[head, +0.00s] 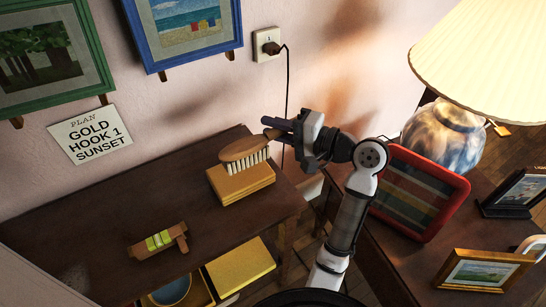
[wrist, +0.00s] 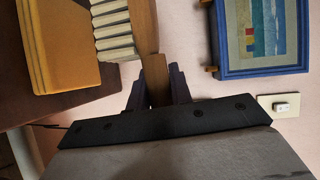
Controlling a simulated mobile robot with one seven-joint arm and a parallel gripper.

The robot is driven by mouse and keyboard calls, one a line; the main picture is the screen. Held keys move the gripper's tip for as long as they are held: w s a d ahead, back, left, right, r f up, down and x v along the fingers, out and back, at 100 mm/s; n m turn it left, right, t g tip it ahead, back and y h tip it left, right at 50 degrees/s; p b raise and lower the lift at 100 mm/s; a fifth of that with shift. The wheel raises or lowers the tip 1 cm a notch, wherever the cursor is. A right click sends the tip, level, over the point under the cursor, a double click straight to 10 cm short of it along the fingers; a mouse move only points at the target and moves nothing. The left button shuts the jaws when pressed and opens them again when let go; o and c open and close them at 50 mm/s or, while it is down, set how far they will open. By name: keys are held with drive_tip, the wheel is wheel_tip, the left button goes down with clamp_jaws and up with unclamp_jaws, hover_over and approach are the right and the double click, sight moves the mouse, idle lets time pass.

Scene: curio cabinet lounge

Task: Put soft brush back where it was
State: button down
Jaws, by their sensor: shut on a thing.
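The soft brush (head: 244,150) has a wooden back and pale bristles facing down. My gripper (head: 279,126) is shut on its handle in the head view. The bristles are just over a yellow block-like stack (head: 241,184) on the dark wooden table; I cannot tell whether they touch it. In the wrist view the brush (wrist: 115,30) extends away from the dark fingers (wrist: 157,90), with the handle between them. The yellow stack (wrist: 62,45) shows to its left there.
A wooden holder with a green level-like piece (head: 158,241) lies on the dark table (head: 110,220). A yellow box (head: 240,265) and a blue bowl (head: 171,289) sit below. A red-framed striped panel (head: 420,190) and a lamp (head: 446,132) stand right. A cord hangs from the wall outlet (head: 267,45).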

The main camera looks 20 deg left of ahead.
wheel_tip(320, 180, down, 9)
drive_tip(key=shift+r, duration=0.1)
idle(0.3)
drive_tip(key=shift+f, duration=0.2)
drive_tip(key=c, duration=1.3)
unclamp_jaws()
drive_tip(key=shift+o, duration=0.2)
drive_tip(key=shift+d+r, duration=0.1)
drive_tip(key=shift+r, duration=0.1)
drive_tip(key=s+d+r+b, duration=0.1)
drive_tip(key=d, duration=1)
drive_tip(key=shift+s+d, duration=0.25)
drive_tip(key=shift+d, duration=0.1)
